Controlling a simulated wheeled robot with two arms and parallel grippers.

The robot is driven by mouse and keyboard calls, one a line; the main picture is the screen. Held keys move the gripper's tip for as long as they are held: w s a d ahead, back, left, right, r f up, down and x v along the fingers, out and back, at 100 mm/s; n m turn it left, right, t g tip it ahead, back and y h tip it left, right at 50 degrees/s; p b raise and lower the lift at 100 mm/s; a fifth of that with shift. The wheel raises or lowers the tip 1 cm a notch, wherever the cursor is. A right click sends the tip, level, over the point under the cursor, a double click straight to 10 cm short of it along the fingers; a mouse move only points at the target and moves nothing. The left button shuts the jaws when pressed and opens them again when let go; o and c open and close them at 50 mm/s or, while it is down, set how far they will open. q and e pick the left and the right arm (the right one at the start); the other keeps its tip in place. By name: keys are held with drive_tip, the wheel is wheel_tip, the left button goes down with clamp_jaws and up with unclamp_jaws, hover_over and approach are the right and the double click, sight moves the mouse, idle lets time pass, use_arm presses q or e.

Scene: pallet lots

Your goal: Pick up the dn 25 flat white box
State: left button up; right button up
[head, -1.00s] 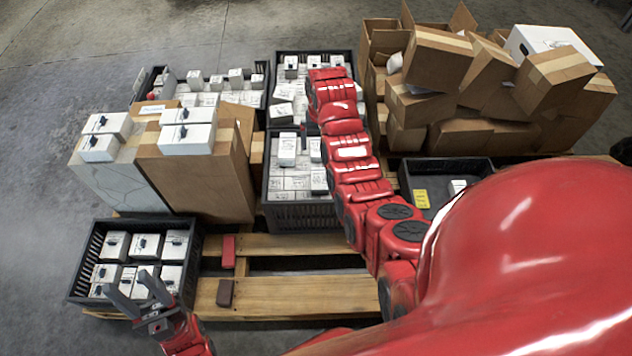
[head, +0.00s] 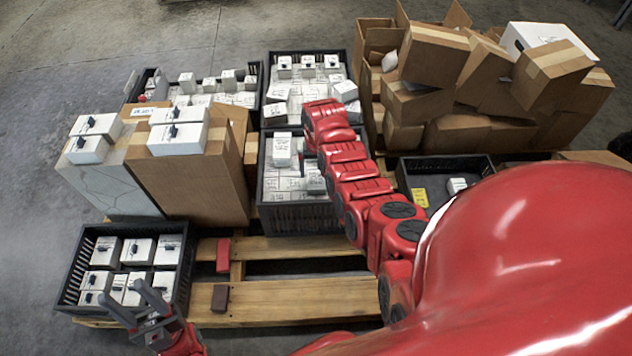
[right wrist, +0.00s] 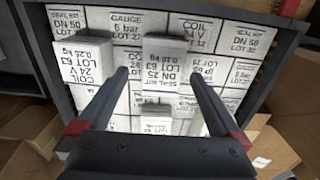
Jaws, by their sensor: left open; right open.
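The DN 25 flat white box (right wrist: 162,58) is in the right wrist view, marked LOT 63 and seal kit, raised among other white boxes in a black crate (right wrist: 55,55). My right gripper (right wrist: 158,74) is open, its fingers in front of and to either side of this box, with nothing held. Whether they touch it I cannot tell. In the head view my right arm (head: 345,165) reaches over the middle crates and hides its gripper. My left gripper (head: 119,291) is open and empty in front of the near-left crate (head: 70,265).
A coil box (right wrist: 83,62) stands raised left of the DN 25 box. Two middle crates (head: 300,218) hold many white boxes. Tall cartons (head: 190,185) stand left; a pile of cartons (head: 435,60) stands back right. A red block (head: 223,255) and brown block (head: 220,298) lie on pallet slats.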

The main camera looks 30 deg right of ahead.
sight(316, 179)
drive_tip(key=f, duration=0.1)
drive_tip(key=f+b, duration=0.1)
drive_tip(key=f, duration=0.2)
drive_tip(key=shift+a+f+b, duration=0.25)
drive_tip(key=shift+f+b, duration=0.1)
drive_tip(key=shift+r, duration=0.1)
drive_tip(key=shift+c, duration=0.3)
drive_tip(key=c, duration=1.3)
drive_tip(key=shift+r, duration=0.1)
